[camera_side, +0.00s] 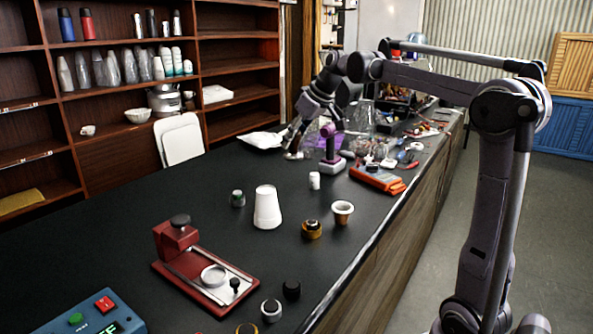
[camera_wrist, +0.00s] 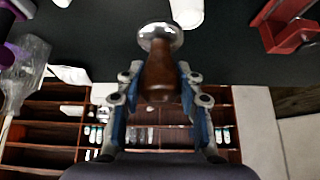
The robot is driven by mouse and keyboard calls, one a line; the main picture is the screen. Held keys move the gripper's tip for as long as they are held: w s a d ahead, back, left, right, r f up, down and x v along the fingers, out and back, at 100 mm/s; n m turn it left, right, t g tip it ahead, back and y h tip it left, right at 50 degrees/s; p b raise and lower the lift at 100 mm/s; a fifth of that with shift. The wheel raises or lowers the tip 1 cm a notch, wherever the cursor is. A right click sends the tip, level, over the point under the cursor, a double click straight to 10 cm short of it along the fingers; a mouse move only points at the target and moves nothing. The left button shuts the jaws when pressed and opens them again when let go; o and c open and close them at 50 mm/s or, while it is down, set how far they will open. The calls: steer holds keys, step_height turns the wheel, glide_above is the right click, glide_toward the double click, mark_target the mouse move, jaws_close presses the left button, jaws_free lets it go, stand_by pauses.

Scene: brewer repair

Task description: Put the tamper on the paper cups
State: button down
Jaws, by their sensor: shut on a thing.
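The tamper (camera_wrist: 160,78) has a brown wooden handle and a round shiny metal base. My gripper (camera_wrist: 157,84) is shut on its handle in the wrist view, with the metal base sticking out beyond the fingertips. In the side view my gripper (camera_side: 297,138) is over the back part of the black counter, and the tamper is small and hard to make out there. The paper cups (camera_side: 267,208) are a white upside-down stack standing on the counter, nearer the side camera than my gripper and apart from it. A white shape, likely the cups (camera_wrist: 187,10), is cut off at the wrist view's top edge.
A purple device (camera_side: 331,150) stands close to my gripper. A small white cylinder (camera_side: 314,181), a dark jar (camera_side: 238,198), a brass-coloured part (camera_side: 311,229) and a tan cup (camera_side: 342,212) surround the cups. A red press (camera_side: 205,272) stands nearer the camera. Shelves line the back.

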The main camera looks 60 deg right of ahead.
steer(key=shift+w+a+f, duration=0.9)
steer(key=shift+w+f, duration=0.1)
steer(key=shift+f, duration=0.45)
steer(key=shift+w+a+f, duration=0.85)
steer(key=shift+w+f, duration=0.1)
steer(key=shift+f, duration=0.5)
steer(key=shift+w+a+f, duration=0.9)
steer(key=shift+w+f, duration=0.1)
steer(key=shift+f, duration=0.45)
steer(key=shift+f, duration=0.15)
steer(key=c, duration=0.9)
jaws_free()
steer(key=shift+o, duration=0.2)
steer(key=v, duration=1.1)
steer(key=shift+t, duration=0.3)
steer(key=s+a+f, duration=0.5)
steer(key=s, duration=0.1)
steer(key=s+a+f, duration=1.1)
steer(key=s, duration=0.1)
steer(key=shift+s+a+f, duration=0.25)
steer(key=shift+s+f, duration=0.15)
